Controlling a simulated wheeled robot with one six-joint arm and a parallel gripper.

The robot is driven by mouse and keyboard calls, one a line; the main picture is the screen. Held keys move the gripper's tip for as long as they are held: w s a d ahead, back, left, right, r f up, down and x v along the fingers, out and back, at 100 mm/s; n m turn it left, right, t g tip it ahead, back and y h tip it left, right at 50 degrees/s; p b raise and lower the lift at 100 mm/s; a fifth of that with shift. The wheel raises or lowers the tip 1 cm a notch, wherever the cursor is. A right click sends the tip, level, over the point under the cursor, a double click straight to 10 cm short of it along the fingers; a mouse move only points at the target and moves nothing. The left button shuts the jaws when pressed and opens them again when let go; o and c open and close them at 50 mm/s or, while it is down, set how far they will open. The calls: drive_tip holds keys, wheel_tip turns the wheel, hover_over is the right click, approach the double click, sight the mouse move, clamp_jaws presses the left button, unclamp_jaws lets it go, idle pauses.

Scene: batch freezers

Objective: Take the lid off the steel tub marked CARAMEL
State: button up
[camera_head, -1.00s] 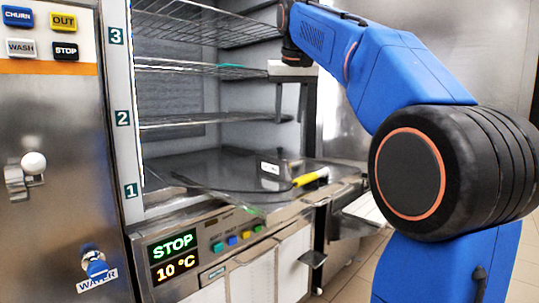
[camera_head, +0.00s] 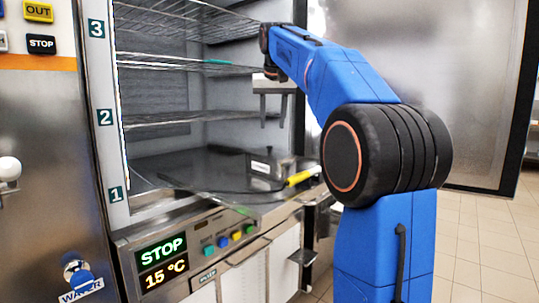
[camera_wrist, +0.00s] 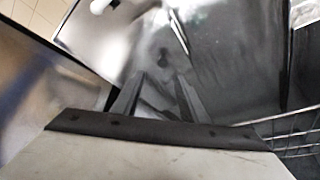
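A small steel tub-like container (camera_head: 268,168) with a white label stands on the lowest shelf, marked 1, of the open cabinet in the head view. The label is too small to read, and I cannot make out a separate lid. My gripper (camera_head: 273,112) hangs above that shelf, fingers down, clear of the container. In the wrist view its two fingers (camera_wrist: 158,98) are apart with nothing held between them. A small dark spot (camera_wrist: 162,56) on a shiny surface lies beyond the fingertips; I cannot tell what it is.
A yellow-handled tool (camera_head: 302,177) lies beside the container, its handle towards the shelf's front. Wire shelves (camera_head: 180,66) are above it. A control panel (camera_head: 190,250) reads STOP and 15 °C below. A steel machine (camera_head: 45,160) stands left. Open tiled floor (camera_head: 480,240) is right.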

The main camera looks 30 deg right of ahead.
sight(270, 150)
drive_tip(key=shift+x, duration=1.6)
drive_tip(key=shift+a+x, duration=0.2)
drive_tip(key=shift+x, duration=1.1)
drive_tip(key=shift+a+x, duration=0.15)
drive_tip(key=shift+x, duration=1.1)
drive_tip(key=shift+s+f, duration=0.1)
drive_tip(key=shift+c, duration=0.4)
clamp_jaws()
